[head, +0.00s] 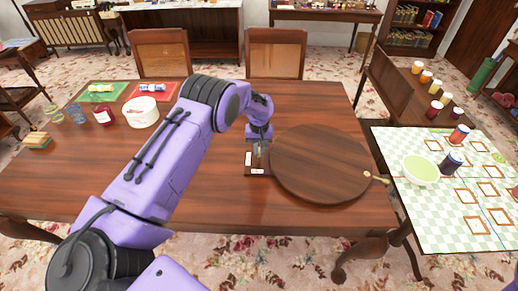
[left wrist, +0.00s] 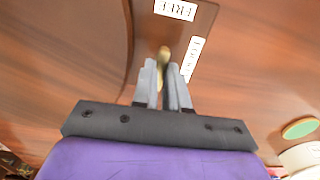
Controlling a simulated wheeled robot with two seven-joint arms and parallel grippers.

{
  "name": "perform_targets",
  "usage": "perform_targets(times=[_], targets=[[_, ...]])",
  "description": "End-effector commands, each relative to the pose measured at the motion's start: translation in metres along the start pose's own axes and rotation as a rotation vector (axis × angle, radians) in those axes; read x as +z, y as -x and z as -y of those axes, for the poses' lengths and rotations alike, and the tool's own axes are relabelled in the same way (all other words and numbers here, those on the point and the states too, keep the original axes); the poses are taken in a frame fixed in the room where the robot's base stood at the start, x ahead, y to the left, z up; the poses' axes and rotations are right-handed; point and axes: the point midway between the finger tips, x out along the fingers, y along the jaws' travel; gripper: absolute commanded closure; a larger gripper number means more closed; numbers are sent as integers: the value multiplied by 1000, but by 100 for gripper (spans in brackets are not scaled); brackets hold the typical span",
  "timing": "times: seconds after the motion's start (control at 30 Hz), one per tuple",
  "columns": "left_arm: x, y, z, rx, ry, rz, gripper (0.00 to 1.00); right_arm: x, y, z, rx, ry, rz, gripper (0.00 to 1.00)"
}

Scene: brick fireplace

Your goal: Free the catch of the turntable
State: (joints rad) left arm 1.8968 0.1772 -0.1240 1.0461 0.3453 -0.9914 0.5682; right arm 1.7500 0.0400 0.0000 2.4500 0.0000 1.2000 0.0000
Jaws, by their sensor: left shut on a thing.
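The round dark wood turntable (head: 318,165) lies on the table, right of my left gripper (head: 259,143). Its catch is on a small dark base plate (head: 262,171) at the turntable's left edge, with two white labels. In the left wrist view, one label (left wrist: 175,9) reads FREE; the other label (left wrist: 194,60) is hard to read. My left gripper (left wrist: 166,92) is shut on the catch's brass-coloured lever (left wrist: 164,53), whose tip shows between the fingers. The lever's lower part is hidden by the fingers. My right gripper is not in view.
A knob (head: 375,177) sticks out at the turntable's right rim. A checked side table (head: 440,222) with a green bowl (head: 420,170) stands at right. The front middle is clear.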

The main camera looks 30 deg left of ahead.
Motion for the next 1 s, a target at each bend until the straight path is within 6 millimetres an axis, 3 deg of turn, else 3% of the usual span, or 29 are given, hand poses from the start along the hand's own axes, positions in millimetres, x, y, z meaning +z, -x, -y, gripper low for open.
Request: perform_targets(times=[0.1,0.13,0.2,0.57,0.9,1.0], targets=[[-3,4,-1,4,4,-10,100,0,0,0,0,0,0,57],[-3,4,-1,4,4,-10,77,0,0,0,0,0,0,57],[-3,3,0,3,3,-8,62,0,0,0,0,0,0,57],[-2,10,-1,3,0,-5,62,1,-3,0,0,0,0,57],[-2,85,0,3,1,-8,62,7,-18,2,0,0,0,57],[-2,99,0,3,1,-7,62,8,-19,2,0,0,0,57]])
